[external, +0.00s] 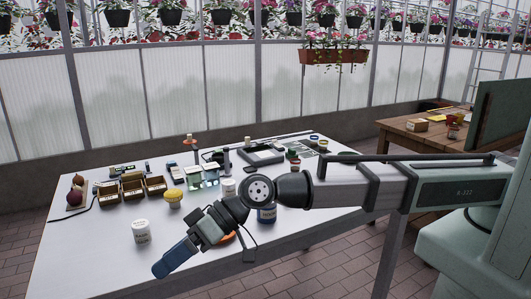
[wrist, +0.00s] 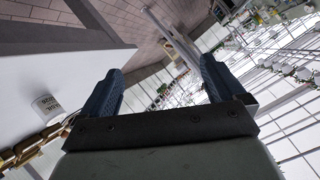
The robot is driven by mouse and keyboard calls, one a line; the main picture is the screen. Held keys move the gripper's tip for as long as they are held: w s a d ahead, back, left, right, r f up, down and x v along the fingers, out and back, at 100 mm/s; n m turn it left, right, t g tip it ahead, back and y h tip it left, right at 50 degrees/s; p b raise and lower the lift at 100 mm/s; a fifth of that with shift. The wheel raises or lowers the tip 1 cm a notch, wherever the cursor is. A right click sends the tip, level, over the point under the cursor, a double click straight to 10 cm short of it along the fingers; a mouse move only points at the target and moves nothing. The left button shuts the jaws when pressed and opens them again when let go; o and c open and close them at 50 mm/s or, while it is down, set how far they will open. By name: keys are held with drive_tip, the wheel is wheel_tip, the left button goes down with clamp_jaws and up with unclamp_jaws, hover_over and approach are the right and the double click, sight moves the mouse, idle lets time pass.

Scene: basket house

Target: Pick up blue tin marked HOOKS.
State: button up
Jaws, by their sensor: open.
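The blue tin is not visible in the wrist view.
A white tin (external: 141,231) stands near the gripper and shows in the wrist view (wrist: 46,106). An orange item (external: 228,238) lies beside the arm. The table's front left is clear.

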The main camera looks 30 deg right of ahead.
wheel_tip(320, 180, up, 3)
drive_tip(key=w+d+n+h, duration=0.1)
drive_tip(key=w+d, duration=0.1)
drive_tip(key=w, duration=0.1)
drive_tip(key=n+h, duration=0.4)
drive_tip(key=h, duration=0.7)
approach(266, 209)
drive_tip(key=shift+w+d+r, duration=0.2)
drive_tip(key=shift+w+r, duration=0.6)
drive_tip(key=shift+w, duration=0.05)
drive_tip(key=shift+d+f+h, duration=0.15)
drive_tip(key=shift+d+h, duration=0.15)
drive_tip(key=shift+f, duration=0.35)
wheel_tip(266, 209, down, 7)
drive_tip(key=shift+w+f, duration=0.1)
drive_tip(key=shift+f, duration=0.05)
drive_tip(key=shift+w+a+f, duration=0.1)
drive_tip(key=shift+f, duration=1.25)
drive_tip(key=shift+w+f, duration=0.1)
drive_tip(key=shift+f, duration=1.3)
drive_tip(key=shift+c, duration=0.2)
